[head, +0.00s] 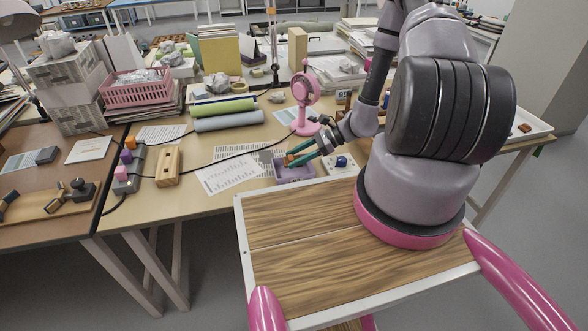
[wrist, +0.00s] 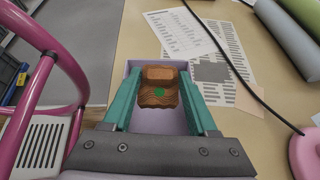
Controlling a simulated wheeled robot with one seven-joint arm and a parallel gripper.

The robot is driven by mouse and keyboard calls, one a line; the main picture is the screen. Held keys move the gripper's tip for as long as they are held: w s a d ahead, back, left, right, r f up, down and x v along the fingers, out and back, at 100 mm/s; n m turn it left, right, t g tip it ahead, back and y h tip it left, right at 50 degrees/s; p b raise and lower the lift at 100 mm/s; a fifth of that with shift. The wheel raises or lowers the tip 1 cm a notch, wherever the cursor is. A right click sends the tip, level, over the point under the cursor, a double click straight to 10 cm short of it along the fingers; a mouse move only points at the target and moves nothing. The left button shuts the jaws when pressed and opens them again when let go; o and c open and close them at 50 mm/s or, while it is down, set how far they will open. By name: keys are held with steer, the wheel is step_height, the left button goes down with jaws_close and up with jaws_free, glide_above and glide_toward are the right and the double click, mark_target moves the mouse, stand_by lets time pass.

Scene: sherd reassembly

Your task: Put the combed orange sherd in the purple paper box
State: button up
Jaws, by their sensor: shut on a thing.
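My gripper (head: 304,156) reaches down over the purple paper box (head: 295,176) near the table's front edge. In the wrist view, its two teal fingers (wrist: 160,80) are shut on the combed orange sherd (wrist: 158,99). The sherd is brown-orange with fine lines and a green dot, and its upper part looks smoother. It lies within the outline of the purple box (wrist: 153,127), whose pale floor shows below it. I cannot tell whether the sherd touches the floor. In the head view the fingers and box hide most of it.
Printed sheets (head: 230,174) lie left of the box. A pink fan (head: 304,100) stands behind, its cable crossing the table. A white tray with a blue knob (head: 341,162) is close on the right. A wooden block (head: 168,166) stands farther left.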

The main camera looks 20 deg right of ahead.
mark_target(296, 173)
steer(key=shift+f, duration=2.25)
steer(key=shift+f, duration=0.15)
steer(key=o, duration=1.1)
steer(key=shift+r, duration=0.2)
steer(key=v, duration=1.2)
steer(key=shift+s, duration=0.1)
